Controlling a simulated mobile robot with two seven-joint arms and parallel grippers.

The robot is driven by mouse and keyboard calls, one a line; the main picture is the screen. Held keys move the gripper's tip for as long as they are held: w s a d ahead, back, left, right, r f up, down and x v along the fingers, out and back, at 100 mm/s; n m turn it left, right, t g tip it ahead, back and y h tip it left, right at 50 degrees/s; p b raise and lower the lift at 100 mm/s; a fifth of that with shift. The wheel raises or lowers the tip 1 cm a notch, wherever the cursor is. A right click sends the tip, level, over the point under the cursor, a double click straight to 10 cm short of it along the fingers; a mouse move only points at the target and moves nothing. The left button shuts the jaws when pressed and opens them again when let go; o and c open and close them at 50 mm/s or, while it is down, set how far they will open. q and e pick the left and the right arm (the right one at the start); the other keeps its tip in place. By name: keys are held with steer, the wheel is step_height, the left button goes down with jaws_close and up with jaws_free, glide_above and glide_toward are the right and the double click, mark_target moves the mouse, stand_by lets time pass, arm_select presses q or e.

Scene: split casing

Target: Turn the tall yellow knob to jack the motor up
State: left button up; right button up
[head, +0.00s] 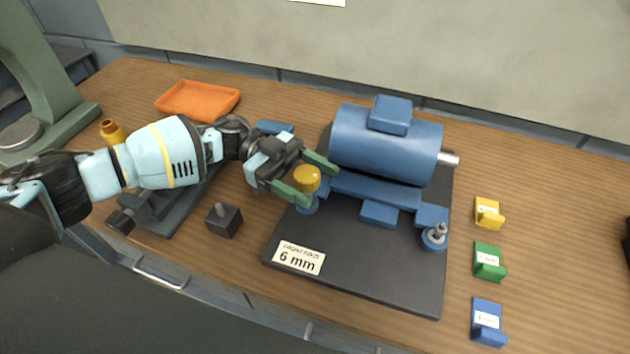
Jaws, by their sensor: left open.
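The tall yellow knob (307,179) stands at the front left foot of the blue motor (385,147). The motor sits on a dark base plate (370,275) with a "6 mm" label (298,258) on its front left. My left gripper (311,178) comes in from the left with its green fingers apart, one behind and one in front of the knob. I cannot tell whether either finger touches it. The fingers and knob hide part of the left foot. My right gripper is not in view.
Yellow (488,214), green (489,262) and blue (487,322) labelled blocks lie right of the plate. A bolt (437,233) stands at the motor's front right foot. A small dark block (223,220) stands left of the plate. An orange tray (198,100) lies behind my left arm.

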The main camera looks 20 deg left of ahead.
arm_select(q)
steer(key=v, duration=0.2)
steer(key=b+v, duration=0.1)
steer(key=v, duration=0.2)
steer(key=shift+a+f, duration=0.2)
steer(key=shift+f, duration=0.05)
steer(key=shift+w+a+r+b, duration=0.2)
steer(key=shift+a+b, duration=0.1)
steer(key=shift+a, duration=0.35)
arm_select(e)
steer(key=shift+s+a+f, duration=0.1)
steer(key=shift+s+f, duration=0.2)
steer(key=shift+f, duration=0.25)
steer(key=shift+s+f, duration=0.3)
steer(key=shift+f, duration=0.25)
